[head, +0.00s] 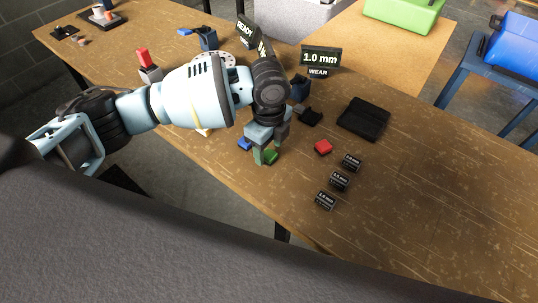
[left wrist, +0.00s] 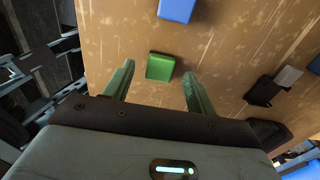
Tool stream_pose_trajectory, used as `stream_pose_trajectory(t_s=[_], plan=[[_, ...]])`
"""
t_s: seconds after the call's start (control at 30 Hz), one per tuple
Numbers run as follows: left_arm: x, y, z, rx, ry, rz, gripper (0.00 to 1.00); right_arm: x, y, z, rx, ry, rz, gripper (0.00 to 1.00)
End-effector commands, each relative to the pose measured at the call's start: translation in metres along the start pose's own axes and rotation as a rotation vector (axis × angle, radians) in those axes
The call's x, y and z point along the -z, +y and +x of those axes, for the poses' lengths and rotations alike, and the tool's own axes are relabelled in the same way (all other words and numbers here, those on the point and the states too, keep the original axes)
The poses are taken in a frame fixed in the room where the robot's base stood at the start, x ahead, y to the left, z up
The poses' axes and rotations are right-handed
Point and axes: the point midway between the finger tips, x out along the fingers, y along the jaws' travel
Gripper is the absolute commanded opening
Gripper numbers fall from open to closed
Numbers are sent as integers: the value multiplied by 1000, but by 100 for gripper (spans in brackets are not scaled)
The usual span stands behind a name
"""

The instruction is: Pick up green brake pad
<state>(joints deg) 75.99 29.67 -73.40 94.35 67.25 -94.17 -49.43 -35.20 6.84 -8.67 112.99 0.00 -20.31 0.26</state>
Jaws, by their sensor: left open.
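The green brake pad (head: 271,156) lies on the wooden table near its front edge, partly hidden by my left gripper (head: 263,152) in the head view. In the left wrist view the green pad (left wrist: 160,67) lies ahead of and between the two fingertips of my left gripper (left wrist: 158,82). The fingers are apart and hold nothing. They point down toward the table close to the pad; whether they touch it I cannot tell. My right gripper is in neither view.
A blue pad (head: 244,144) lies just left of the green one and a red pad (head: 323,147) to the right. Several small black labelled blocks (head: 340,181) and a black tray (head: 364,119) are farther right. A "1.0 mm WEAR" sign (head: 320,58) stands behind. The right table area is clear.

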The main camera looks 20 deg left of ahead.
Motion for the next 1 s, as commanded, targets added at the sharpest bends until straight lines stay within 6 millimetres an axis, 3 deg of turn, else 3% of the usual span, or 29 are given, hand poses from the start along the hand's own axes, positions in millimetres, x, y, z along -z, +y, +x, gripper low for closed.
stream_pose_trajectory(t_s=[0.13, 0.4, 0.77, 1.0], plan=[[0, 1, 14, -1, 0, 0, 56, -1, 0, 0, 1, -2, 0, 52], [0, 0, 16, 0, 0, 1, 56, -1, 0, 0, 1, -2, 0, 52], [0, 0, 16, 0, 0, 1, 9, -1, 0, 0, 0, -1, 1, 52], [0, 0, 15, 1, 0, 1, 8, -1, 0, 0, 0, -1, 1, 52]])
